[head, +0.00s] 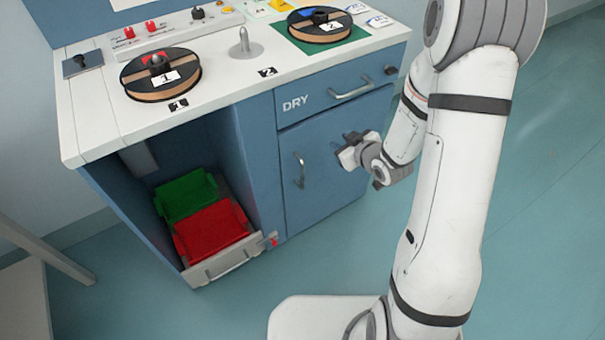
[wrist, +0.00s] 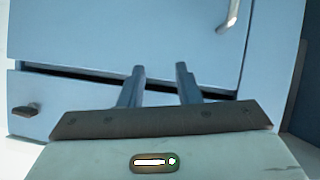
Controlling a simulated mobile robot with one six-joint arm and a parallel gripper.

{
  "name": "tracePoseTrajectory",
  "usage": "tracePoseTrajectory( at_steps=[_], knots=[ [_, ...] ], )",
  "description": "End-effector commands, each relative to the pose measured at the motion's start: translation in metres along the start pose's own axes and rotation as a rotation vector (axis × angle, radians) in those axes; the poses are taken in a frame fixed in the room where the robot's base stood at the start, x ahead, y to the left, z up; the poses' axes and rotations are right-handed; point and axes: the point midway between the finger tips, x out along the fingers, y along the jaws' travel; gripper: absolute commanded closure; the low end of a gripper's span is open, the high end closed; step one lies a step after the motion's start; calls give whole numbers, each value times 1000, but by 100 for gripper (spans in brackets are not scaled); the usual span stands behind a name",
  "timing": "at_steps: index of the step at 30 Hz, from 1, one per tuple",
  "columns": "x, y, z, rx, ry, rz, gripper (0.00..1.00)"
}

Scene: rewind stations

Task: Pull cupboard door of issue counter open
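The blue counter has a cupboard door (head: 325,165) below its DRY drawer; the door looks shut. A vertical metal handle (head: 300,170) is at the door's left side. My gripper (head: 347,148) is in front of the door's upper part, to the right of the handle and apart from it. In the wrist view, the two fingers (wrist: 158,72) are spread with nothing between them. There the door (wrist: 90,35) fills the upper area, and its handle (wrist: 229,15) shows at top right, beyond the fingertips.
Left of the door is an open bay with green (head: 185,196) and red (head: 212,231) bins in a pull-out tray. Reels sit on the white top. Floor at right is clear.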

Motion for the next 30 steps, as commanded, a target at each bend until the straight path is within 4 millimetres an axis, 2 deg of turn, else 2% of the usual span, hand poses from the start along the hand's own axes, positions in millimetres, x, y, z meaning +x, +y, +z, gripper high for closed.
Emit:
tracePoseTrajectory(
  at_steps=[1,3,7,12,16,19,30],
  knots=[
    [22,-19,34,10,57,-42,70],
    [37,-39,52,24,159,-95,70],
    [50,-71,81,76,326,-171,70],
    [51,-92,100,142,472,-217,70],
    [50,-98,102,165,521,-230,70],
    [56,-100,97,167,532,-234,70],
    [103,-110,68,166,530,-233,70]
  ],
)
